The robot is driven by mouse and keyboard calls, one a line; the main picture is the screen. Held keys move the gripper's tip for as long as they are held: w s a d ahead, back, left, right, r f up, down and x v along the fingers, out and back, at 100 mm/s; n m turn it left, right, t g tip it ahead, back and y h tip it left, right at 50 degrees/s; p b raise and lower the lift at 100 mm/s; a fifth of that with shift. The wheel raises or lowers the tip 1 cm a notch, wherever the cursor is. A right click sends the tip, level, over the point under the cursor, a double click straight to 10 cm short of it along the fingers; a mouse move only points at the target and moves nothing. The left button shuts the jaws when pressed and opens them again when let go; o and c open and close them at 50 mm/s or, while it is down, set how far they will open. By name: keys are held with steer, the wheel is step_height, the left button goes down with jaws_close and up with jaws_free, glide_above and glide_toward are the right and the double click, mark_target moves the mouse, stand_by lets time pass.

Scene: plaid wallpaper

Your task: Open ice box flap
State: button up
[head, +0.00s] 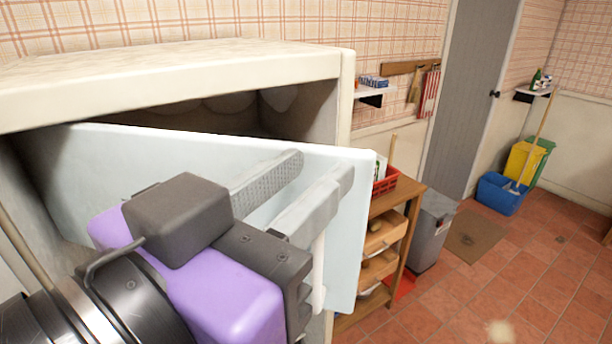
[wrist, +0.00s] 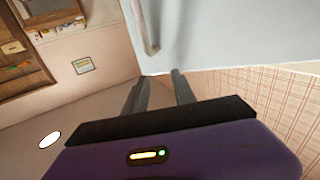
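The ice box (head: 180,80) is a cream cabinet filling the left of the head view. Its pale flap (head: 345,215) stands ajar, with a dark gap above its slanted top edge. A white upright handle (head: 318,285) near the flap's right edge is partly hidden behind my gripper; a handle also shows in the wrist view (wrist: 147,35). My gripper (head: 323,166) is in front of the flap's right part, fingers apart, nothing seen between them. In the wrist view its fingers (wrist: 158,84) are also apart, beside the flap (wrist: 225,35). Contact with the flap cannot be told.
A wooden shelf unit (head: 408,215) with a red basket (head: 398,182) stands right of the ice box. A grey bin (head: 432,235) is beyond it. Blue (head: 500,193) and yellow (head: 522,165) bins stand by the far wall. The tiled floor (head: 480,310) at right is mostly free.

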step_height(320, 180, up, 10)
steer(key=p, duration=0.6)
steer(key=shift+r, duration=0.2)
